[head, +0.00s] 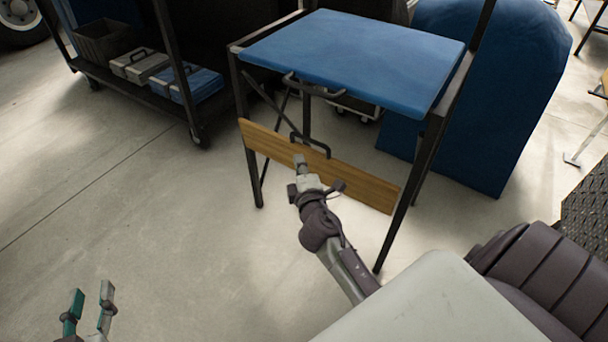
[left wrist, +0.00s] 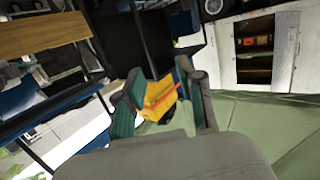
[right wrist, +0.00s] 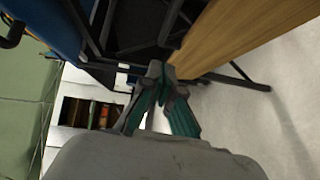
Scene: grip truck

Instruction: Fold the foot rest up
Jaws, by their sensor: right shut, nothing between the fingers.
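The foot rest (head: 360,183) is a wooden board with a dark handle (head: 310,145) at its upper edge. It spans the lower front of a black-legged frame with a blue top. The board also shows in the left wrist view (left wrist: 42,36) and the right wrist view (right wrist: 245,35). My right gripper (head: 300,160) is shut and empty, in front of the board and just below the handle; I cannot tell whether it touches the board. My left gripper (head: 92,300) is open and empty, low at the left, away from the board.
The blue top (head: 350,55) has a second dark handle (head: 310,87) at its front edge. A black cart (head: 150,93) with cases stands at the left. A blue rounded object (head: 495,110) stands behind at the right. The floor at left is clear.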

